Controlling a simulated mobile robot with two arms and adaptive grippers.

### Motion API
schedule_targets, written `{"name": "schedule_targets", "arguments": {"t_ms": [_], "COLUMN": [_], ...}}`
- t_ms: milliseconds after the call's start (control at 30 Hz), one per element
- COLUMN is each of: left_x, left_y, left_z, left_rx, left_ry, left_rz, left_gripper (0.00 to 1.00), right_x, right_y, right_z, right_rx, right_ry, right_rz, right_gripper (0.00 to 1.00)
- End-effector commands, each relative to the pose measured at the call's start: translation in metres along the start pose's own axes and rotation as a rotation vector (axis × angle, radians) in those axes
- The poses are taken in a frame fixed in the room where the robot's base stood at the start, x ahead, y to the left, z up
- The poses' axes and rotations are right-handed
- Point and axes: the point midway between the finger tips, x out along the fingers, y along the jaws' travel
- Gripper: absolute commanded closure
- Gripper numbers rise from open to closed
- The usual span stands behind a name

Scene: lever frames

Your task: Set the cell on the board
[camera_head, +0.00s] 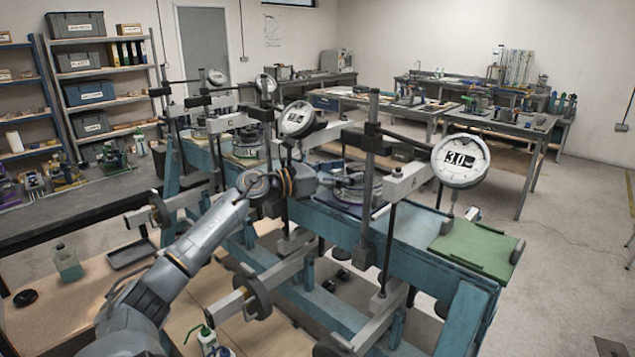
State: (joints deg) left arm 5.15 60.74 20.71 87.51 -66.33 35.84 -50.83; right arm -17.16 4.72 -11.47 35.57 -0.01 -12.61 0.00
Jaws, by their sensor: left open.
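A green board (470,248) lies flat at the right end of the blue frame; its visible top is bare. A round metal cell (357,187) sits on a dark blue board (335,205) on the frame, partly behind a post. Another round metal cell (250,141) shows farther back on the frame. My left arm comes in from the lower left, and its gripper (303,180) is over the frame, just left of the nearer cell. It is open; its fingertips are small and partly hidden, and I cannot tell whether they touch anything. My right gripper is not in view.
Dial gauges (460,161), upright posts (371,170) and lever bars (405,182) stand close around the cells. Weights hang on lower bars (256,296). A bench with a bottle (67,262) is at left. Open floor lies to the right.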

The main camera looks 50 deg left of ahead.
Motion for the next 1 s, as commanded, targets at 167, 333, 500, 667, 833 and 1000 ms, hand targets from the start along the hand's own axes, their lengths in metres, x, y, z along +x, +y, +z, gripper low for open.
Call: {"name": "schedule_targets", "arguments": {"t_ms": [167,333,500,667,833,1000], "left_x": [-0.031,-0.057,-0.076,-0.083,-0.084,-0.084], "left_y": [0.0,-0.001,0.0,0.0,0.0,0.0], "left_z": [-0.006,-0.004,-0.002,-0.001,0.0,0.0], "left_rx": [-0.002,-0.001,-0.001,-0.001,-0.001,-0.001], "left_ry": [0.003,0.002,0.0,0.001,0.001,0.0], "left_rz": [0.0,-0.001,-0.001,-0.001,-0.001,-0.001], "left_gripper": [0.26,0.26,0.26,0.26,0.26,0.26], "right_x": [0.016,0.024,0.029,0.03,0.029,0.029], "right_y": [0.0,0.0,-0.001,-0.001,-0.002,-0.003], "right_z": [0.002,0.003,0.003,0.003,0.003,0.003], "right_rx": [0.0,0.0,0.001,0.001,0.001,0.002], "right_ry": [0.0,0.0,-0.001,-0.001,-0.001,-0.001], "right_rz": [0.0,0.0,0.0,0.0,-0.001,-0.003], "right_gripper": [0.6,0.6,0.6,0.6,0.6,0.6]}}
